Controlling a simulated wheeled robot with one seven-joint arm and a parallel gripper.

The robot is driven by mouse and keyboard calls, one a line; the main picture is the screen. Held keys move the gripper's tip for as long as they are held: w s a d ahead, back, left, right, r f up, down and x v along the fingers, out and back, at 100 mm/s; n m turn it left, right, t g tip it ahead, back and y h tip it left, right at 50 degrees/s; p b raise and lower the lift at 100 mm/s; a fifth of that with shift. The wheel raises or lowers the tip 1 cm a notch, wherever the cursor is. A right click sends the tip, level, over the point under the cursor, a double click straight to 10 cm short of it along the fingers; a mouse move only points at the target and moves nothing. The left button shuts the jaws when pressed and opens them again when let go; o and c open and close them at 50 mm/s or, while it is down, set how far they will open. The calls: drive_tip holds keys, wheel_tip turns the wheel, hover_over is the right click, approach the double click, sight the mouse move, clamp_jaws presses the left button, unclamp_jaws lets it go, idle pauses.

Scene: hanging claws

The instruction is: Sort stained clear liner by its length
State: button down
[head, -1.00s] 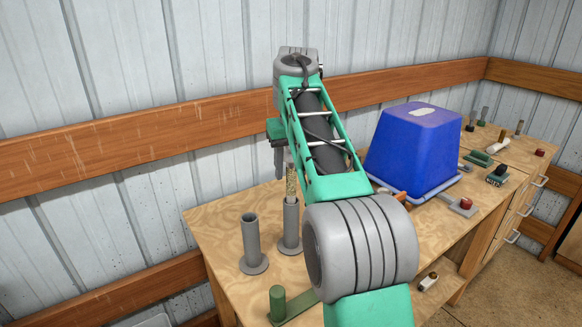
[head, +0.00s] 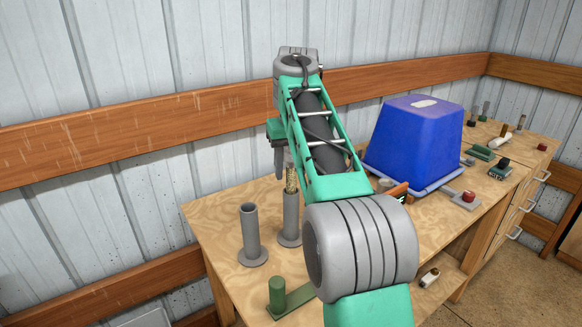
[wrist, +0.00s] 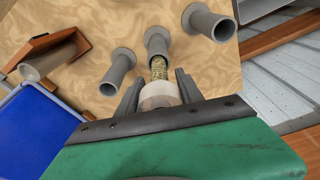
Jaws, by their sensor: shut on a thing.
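My gripper (wrist: 157,92) is shut on the pale, whitish upper end of the liner (wrist: 159,68). Below that end the liner has a speckled gold-brown body. Its lower end is at the mouth of a grey flanged tube (wrist: 157,43) and seems to reach inside; how deep is hidden. In the head view, the gripper (head: 280,165) hangs above this tube (head: 290,215), and a short stretch of the liner (head: 291,178) shows above the rim. A second grey tube (head: 250,232) stands to its left. The wrist view shows further grey tubes (wrist: 118,66) (wrist: 210,22) on either side.
An upturned blue bin (head: 415,145) stands on the wooden bench (head: 215,215), right of my arm. A brown wooden piece (wrist: 40,45) lies by it. A green cylinder (head: 277,297) is at the front. Small items lie at the far right. A ribbed metal wall (head: 120,60) stands behind.

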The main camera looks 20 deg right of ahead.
sight(291, 198)
drive_tip(key=shift+f+b, duration=4.5)
drive_tip(key=shift+f, duration=0.1)
drive_tip(key=c, duration=0.7)
unclamp_jaws()
